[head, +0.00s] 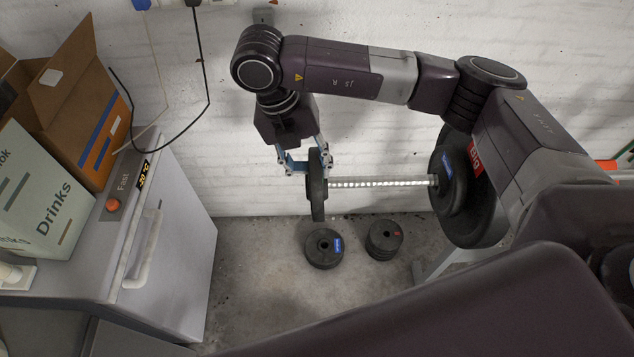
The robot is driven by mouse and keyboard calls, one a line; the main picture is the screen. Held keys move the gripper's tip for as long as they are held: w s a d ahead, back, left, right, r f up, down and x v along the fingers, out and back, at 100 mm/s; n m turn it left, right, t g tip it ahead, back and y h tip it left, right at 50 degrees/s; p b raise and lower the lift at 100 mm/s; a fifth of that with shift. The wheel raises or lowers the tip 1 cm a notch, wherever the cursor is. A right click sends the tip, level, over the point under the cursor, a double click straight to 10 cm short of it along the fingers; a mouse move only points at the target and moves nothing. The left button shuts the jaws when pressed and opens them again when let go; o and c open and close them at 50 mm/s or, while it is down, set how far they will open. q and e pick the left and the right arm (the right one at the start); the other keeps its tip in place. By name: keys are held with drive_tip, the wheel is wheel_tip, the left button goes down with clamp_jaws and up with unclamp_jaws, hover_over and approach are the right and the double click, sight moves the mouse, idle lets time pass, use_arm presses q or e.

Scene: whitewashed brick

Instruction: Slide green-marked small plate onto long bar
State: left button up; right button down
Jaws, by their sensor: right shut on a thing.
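My right gripper (306,162) reaches down from above and is shut on a dark small plate (317,195). The plate stands on edge at the left end of the long bar (380,183), a threaded metal rod lying level. The plate hides the bar's left tip, so I cannot tell how far the bar passes through it. No green mark shows on the held plate from here. At the bar's right end sit a small plate with a blue label (447,180) and a larger dark plate with a red label (484,212). My left gripper is not in view.
Two stacks of small plates lie on the concrete floor, one with a blue mark (323,249) and one with a red mark (384,240). A white appliance (165,250) with cardboard boxes (85,120) stands left. A white brick wall is behind. The bar's middle is bare.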

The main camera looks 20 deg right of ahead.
drive_tip(key=shift+s+d+r+b, duration=0.1)
drive_tip(key=shift+s+d+b, duration=0.15)
drive_tip(key=shift+d, duration=0.85)
drive_tip(key=shift+s+d+b, duration=0.2)
drive_tip(key=shift+s+d, duration=0.1)
drive_tip(key=shift+d, duration=0.75)
drive_tip(key=shift+s+d+r+b, duration=0.1)
drive_tip(key=shift+s+d+b, duration=0.15)
drive_tip(key=shift+d, duration=0.85)
drive_tip(key=shift+s+d, duration=0.1)
drive_tip(key=shift+d, duration=0.05)
drive_tip(key=shift+d, duration=0.15)
drive_tip(key=shift+r, duration=0.2)
drive_tip(key=shift+b, duration=0.35)
drive_tip(key=shift+s+d+y+b, duration=0.15)
drive_tip(key=shift+d+y+b, duration=0.2)
drive_tip(key=shift+y+b, duration=0.35)
drive_tip(key=shift+r+t, duration=0.15)
drive_tip(key=shift+t, duration=0.15)
drive_tip(key=shift+d+b, duration=0.25)
drive_tip(key=shift+b, duration=0.05)
